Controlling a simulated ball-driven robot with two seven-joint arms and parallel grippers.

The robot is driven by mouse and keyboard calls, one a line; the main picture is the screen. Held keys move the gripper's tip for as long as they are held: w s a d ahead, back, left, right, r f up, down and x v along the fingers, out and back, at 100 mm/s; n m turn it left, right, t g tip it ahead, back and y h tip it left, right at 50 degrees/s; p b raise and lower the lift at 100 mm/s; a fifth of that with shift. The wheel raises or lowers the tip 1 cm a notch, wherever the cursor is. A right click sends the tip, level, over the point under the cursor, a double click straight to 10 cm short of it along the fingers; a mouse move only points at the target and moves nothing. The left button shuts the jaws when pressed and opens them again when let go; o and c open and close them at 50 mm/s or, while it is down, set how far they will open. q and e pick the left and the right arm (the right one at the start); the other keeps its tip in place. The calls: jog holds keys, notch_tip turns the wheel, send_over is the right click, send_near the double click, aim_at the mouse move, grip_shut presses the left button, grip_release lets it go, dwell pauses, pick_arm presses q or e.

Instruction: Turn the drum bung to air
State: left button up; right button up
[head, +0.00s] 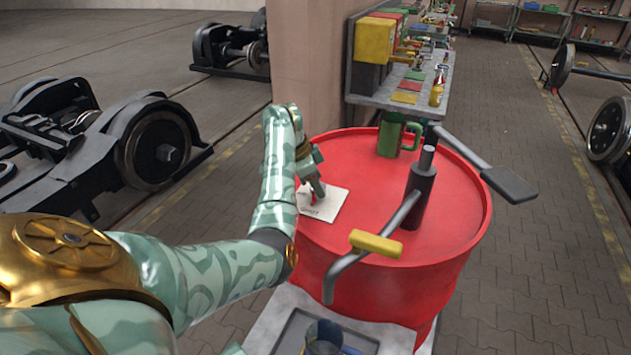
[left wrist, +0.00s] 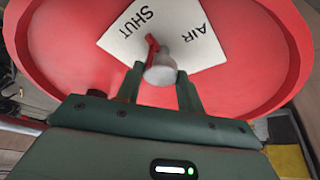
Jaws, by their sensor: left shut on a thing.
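The red drum (head: 455,215) stands in front of me. On its lid lies a white plate (head: 328,206), which in the left wrist view (left wrist: 113,42) is marked SHUT and AIR. The drum bung (left wrist: 160,68), a pale grey knob with a red pointer, stands over the plate. The pointer points up and slightly left, at the edge of the word SHUT and away from AIR. My left gripper (head: 318,188) reaches down to the lid and is shut on the bung, one finger on each side (left wrist: 162,90). The bung is mostly hidden in the head view. My right gripper is not in view.
A dark pump (head: 420,190) with a yellow-handled crank (head: 376,243) rises from the lid right of my left gripper. A green can (head: 389,137) stands at the lid's back. A workbench (head: 385,97) is behind; wheelsets (head: 160,145) stand at the left.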

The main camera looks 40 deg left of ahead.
pick_arm(q)
jog(key=m+g+h+p, duration=0.1)
jog(key=m, duration=0.3)
jog(key=shift+w+r, duration=0.1)
jog(key=shift+w, duration=0.05)
jog(key=m+g+h, duration=0.1)
jog(key=m, duration=0.2)
jog(key=shift+a+p, duration=0.1)
jog(key=shift+p, duration=0.3)
jog(key=shift+w+m+g, duration=0.1)
jog(key=shift+m+g, duration=0.3)
jog(key=shift+m, duration=0.6)
jog(key=m+g+b, duration=0.1)
jog(key=m, duration=0.2)
jog(key=shift+f+b, duration=0.2)
jog(key=shift+b, duration=0.1)
jog(key=shift+w+r+m+g+b, duration=0.1)
jog(key=shift+m+g+b, duration=0.35)
jog(key=shift+m+b, duration=0.5)
jog(key=shift+w+m+g+b, duration=0.1)
jog(key=shift+m+g+b, duration=0.4)
jog(key=shift+m, duration=0.85)
jog(key=shift+y, duration=0.3)
jog(key=o, duration=1)
